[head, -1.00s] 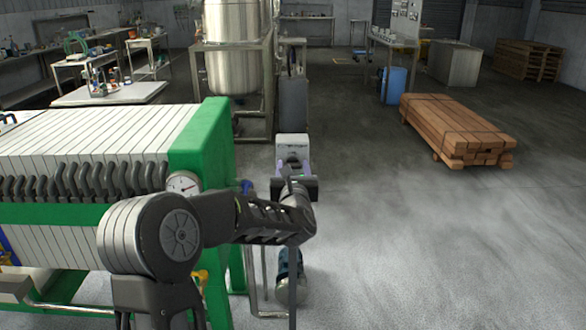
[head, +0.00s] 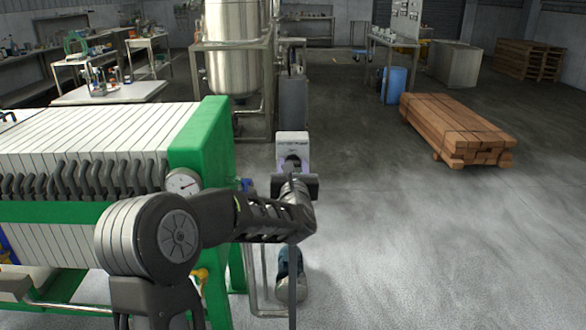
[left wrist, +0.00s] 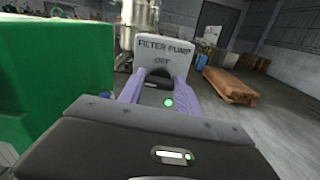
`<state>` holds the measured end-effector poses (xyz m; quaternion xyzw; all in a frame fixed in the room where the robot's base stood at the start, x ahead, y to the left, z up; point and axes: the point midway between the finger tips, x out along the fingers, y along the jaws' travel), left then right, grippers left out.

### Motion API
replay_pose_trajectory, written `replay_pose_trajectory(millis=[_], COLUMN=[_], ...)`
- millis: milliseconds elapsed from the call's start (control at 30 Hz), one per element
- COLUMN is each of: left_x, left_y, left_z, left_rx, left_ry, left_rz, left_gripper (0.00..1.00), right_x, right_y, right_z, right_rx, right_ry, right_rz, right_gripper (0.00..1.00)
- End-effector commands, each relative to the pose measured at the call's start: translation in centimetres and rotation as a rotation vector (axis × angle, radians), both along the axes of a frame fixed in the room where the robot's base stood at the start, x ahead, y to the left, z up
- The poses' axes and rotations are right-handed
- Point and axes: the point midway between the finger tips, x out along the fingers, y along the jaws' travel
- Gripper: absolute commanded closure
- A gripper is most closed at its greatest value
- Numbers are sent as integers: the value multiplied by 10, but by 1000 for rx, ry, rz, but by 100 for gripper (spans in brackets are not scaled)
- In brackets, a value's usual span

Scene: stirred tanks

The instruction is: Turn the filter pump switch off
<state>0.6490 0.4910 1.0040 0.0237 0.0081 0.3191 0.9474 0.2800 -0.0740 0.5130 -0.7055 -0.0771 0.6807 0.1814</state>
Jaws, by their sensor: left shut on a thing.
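The filter pump switch is a pale grey box (head: 292,139) on a post, just right of the green press end; it also shows in the left wrist view (left wrist: 182,43). Its face reads "FILTER PUMP", with what looks like "OFF" below. A dark knob (left wrist: 159,75) sits under the lettering, partly hidden between my fingers. My left gripper (head: 294,164) reaches the switch face; in the left wrist view its purple fingers (left wrist: 161,82) are on either side of the knob, shut on it. The knob's exact angle is hard to see. My right gripper is not in view.
A steel tank (head: 236,50) stands behind. Stacked timber (head: 455,128) lies to the right. The floor at right is open.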

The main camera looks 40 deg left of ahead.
Motion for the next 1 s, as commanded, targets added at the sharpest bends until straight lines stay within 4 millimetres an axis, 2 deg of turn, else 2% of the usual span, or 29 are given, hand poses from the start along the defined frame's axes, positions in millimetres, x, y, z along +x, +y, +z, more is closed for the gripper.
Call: replay_pose_trajectory(millis=[500,1000], left_x=[1,2], left_y=[-2,-3], left_z=[-5,-4], left_rx=[287,665], left_ry=[216,504], left_rz=[-1,-2], left_gripper=[100,100], right_x=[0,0], right_y=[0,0], right_z=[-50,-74], right_rx=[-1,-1], right_ry=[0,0], right_rz=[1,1], right_gripper=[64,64])
